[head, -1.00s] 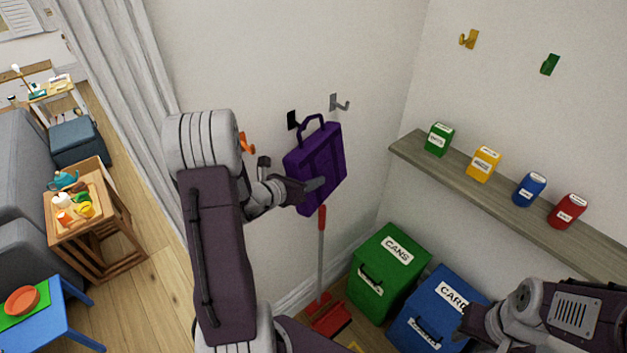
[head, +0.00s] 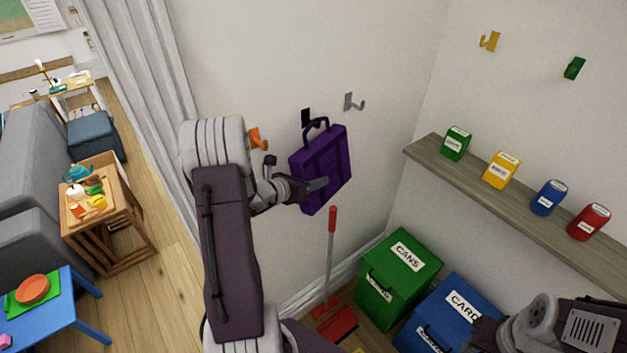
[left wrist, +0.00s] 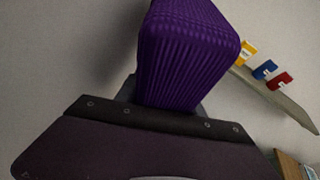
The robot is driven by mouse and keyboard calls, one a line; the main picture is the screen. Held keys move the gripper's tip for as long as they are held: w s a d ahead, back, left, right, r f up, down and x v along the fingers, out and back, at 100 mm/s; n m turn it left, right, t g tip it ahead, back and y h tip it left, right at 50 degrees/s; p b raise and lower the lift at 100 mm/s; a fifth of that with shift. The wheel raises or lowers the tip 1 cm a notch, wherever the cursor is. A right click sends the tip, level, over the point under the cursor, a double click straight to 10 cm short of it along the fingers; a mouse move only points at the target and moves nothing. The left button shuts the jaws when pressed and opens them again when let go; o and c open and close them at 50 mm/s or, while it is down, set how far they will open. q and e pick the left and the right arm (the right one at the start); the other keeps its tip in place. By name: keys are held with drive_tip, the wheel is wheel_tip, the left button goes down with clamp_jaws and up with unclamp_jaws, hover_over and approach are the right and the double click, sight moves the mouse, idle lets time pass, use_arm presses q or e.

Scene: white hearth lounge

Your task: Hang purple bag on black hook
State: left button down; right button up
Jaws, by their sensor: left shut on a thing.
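The purple bag (head: 322,172) is held upright against or close to the left wall, its handle loop (head: 316,128) at the top. My left gripper (head: 318,184) is shut on the bag's side. The black hook (head: 306,117) is on the wall right behind the handle's top; I cannot tell whether the handle is over the hook. In the left wrist view the bag (left wrist: 190,50) fills the top middle and hides the fingertips. My right arm (head: 560,325) is at the lower right; its fingers are not clear.
An orange hook (head: 258,139) and a grey hook (head: 354,102) flank the black one. Yellow (head: 489,41) and green (head: 574,68) hooks are on the right wall above a shelf (head: 480,181) of canisters. Green (head: 398,279) and blue (head: 450,315) bins and a red-handled broom (head: 331,250) stand below.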

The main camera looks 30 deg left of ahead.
idle(0.4)
use_arm(q)
drive_tip(key=c, duration=0.6)
unclamp_jaws()
drive_tip(key=shift+c, duration=0.2)
drive_tip(key=shift+s, duration=0.1)
drive_tip(key=b+v, duration=0.2)
drive_tip(key=v, duration=0.7)
drive_tip(key=shift+b, duration=0.3)
drive_tip(key=shift+a, duration=0.1)
